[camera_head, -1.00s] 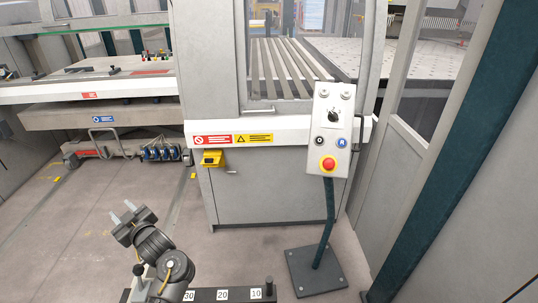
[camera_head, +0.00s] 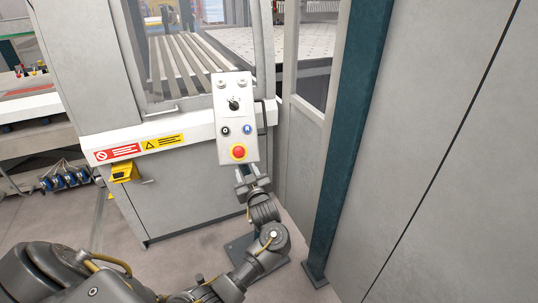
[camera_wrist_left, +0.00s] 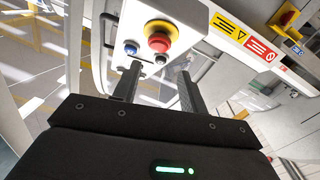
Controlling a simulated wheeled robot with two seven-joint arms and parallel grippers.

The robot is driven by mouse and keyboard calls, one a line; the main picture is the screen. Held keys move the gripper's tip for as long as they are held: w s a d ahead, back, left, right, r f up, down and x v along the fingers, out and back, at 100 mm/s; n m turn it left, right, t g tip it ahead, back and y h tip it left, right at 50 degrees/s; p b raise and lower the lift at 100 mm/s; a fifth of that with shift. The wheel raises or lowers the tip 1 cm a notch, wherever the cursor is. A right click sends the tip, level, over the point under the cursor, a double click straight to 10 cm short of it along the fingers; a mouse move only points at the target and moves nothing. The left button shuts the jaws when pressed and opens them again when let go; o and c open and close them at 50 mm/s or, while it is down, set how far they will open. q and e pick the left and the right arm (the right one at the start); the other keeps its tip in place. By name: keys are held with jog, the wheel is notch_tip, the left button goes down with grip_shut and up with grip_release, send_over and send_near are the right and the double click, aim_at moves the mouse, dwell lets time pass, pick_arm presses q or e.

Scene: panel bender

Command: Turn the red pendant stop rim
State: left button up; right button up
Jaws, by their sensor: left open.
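The red stop button (camera_head: 238,152) with its yellow collar sits at the lower end of the grey pendant panel (camera_head: 234,105). My left gripper (camera_head: 248,172) is just below the stop, in front of the lower panel edge. In the left wrist view the stop (camera_wrist_left: 159,38) shows ahead, beyond and between the two open fingers (camera_wrist_left: 157,85). The fingers are empty and appear apart from it. My right gripper does not show.
The grey machine cabinet (camera_head: 185,190) with warning labels stands behind and left of the pendant. A yellow box (camera_head: 124,172) is on its front. A dark green post (camera_head: 340,150) and grey wall (camera_head: 440,150) stand to the right. The pendant's base plate (camera_head: 240,246) is on the floor.

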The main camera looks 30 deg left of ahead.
aim_at(239, 153)
pick_arm(q)
jog(key=o, duration=0.3)
jog(key=shift+w+a, duration=0.1)
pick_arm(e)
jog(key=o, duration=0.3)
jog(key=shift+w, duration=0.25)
pick_arm(q)
jog(key=shift+o, duration=0.2)
jog(key=p+x, duration=0.1)
jog(key=x, duration=0.9)
jog(key=shift+w+a, duration=0.15)
jog(key=shift+w, duration=0.1)
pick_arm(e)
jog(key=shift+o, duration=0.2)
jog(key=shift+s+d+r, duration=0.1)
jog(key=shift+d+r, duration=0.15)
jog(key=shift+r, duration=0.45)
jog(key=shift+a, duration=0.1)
pick_arm(q)
jog(key=c, duration=0.5)
jog(key=shift+p, duration=0.3)
jog(key=c, duration=0.5)
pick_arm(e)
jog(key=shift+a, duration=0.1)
